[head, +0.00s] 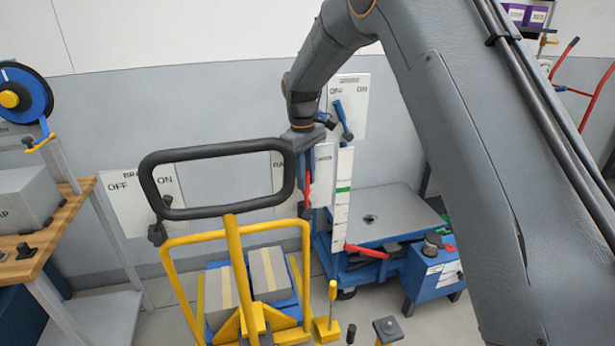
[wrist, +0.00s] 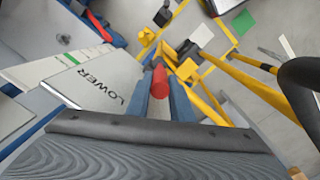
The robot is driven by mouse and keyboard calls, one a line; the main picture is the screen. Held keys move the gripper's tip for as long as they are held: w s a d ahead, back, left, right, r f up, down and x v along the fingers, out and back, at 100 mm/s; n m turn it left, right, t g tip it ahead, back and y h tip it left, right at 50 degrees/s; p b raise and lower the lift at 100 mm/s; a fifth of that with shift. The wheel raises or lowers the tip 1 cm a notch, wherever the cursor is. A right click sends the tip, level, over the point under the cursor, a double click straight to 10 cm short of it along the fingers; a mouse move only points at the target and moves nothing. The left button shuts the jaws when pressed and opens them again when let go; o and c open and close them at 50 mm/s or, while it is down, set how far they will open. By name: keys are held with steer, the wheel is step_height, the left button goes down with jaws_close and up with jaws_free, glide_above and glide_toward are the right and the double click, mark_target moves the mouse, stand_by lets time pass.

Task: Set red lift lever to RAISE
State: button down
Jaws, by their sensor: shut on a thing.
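The red lift lever (head: 307,188) stands at a pale label panel (head: 323,172) behind the black cart handle. My gripper (head: 306,168) is shut on the lever's red grip. The wrist view shows the red grip (wrist: 160,86) between the blue fingers of my gripper (wrist: 162,98). The word LOWER is readable on the panel (wrist: 92,88) left of the grip in the wrist view. In the head view, a label starting with RA (head: 278,160) shows left of the lever, the rest hidden. The lever's exact setting is hard to tell.
A yellow cart (head: 235,262) with a black loop handle (head: 215,150) and boxes stands close in front. A blue lift table (head: 390,215) with a red pedal (head: 367,251) is at right. A brake panel (head: 120,195) and a blue-lever ON/OFF panel (head: 350,92) are nearby.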

steer(key=a+h, duration=0.2)
steer(key=s+a+t+h, duration=0.1)
steer(key=a, duration=0.1)
steer(key=shift+f+h, duration=0.4)
steer(key=c, duration=1.6)
jaws_free()
steer(key=shift+o, duration=0.2)
steer(key=shift+b+v, duration=1.2)
steer(key=shift+v, duration=2.7)
steer(key=shift+c, duration=0.5)
